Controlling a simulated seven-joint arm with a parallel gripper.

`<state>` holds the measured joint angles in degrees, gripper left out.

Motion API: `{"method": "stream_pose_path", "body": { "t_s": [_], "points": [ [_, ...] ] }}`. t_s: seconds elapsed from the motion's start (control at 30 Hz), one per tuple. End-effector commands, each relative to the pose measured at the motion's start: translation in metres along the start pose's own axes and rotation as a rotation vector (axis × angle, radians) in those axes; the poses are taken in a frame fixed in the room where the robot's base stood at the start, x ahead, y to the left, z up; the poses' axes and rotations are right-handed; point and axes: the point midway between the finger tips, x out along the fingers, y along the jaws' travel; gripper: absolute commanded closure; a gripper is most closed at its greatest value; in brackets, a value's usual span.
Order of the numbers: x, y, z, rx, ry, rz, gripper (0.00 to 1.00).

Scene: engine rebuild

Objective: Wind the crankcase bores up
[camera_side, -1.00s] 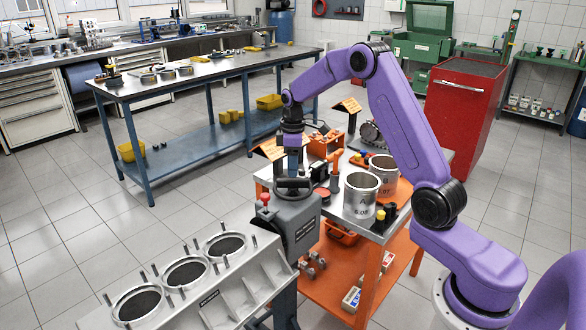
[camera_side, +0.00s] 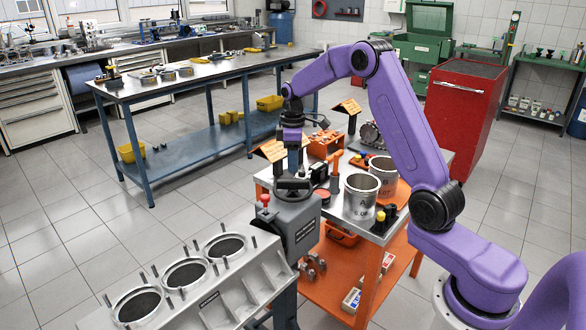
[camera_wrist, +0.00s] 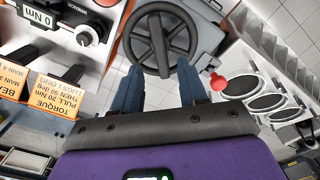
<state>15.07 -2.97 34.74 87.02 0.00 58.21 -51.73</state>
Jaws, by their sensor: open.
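The silver crankcase (camera_side: 260,288) is at the lower left of the side view, its dark round bores (camera_side: 185,273) facing mostly up. It hangs on a grey stand head (camera_side: 300,218) with a dark handwheel (camera_side: 293,190) on top and a red knob (camera_side: 265,199) beside it. My gripper (camera_side: 293,172) points down over the handwheel. In the wrist view, the blue fingers of my gripper (camera_wrist: 158,75) are spread apart, with the handwheel (camera_wrist: 163,15) ahead of them and its thick bar near the gap. The bores (camera_wrist: 238,84) also show there. I cannot tell whether the fingers touch the wheel.
A torque readout (camera_wrist: 40,17) is left of the wheel in the wrist view. Open tiled floor lies left of the stand.

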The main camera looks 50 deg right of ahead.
Motion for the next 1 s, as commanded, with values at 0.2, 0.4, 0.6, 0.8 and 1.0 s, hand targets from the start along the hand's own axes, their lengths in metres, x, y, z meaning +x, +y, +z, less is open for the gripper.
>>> {"method": "stream_pose_path", "body": {
  "t_s": [0.2, 0.4, 0.6, 0.8, 1.0],
  "points": [
    [0.015, 0.000, 0.001, 0.000, -0.002, -0.003, 0.57],
    [0.033, 0.000, 0.001, 0.000, -0.002, -0.003, 0.57],
    [0.050, 0.000, 0.001, 0.000, -0.002, -0.003, 0.57],
    [0.065, 0.000, 0.000, 0.000, -0.001, -0.001, 0.61],
    [0.064, 0.000, 0.000, 0.000, 0.000, 0.000, 1.00]
  ]
}}
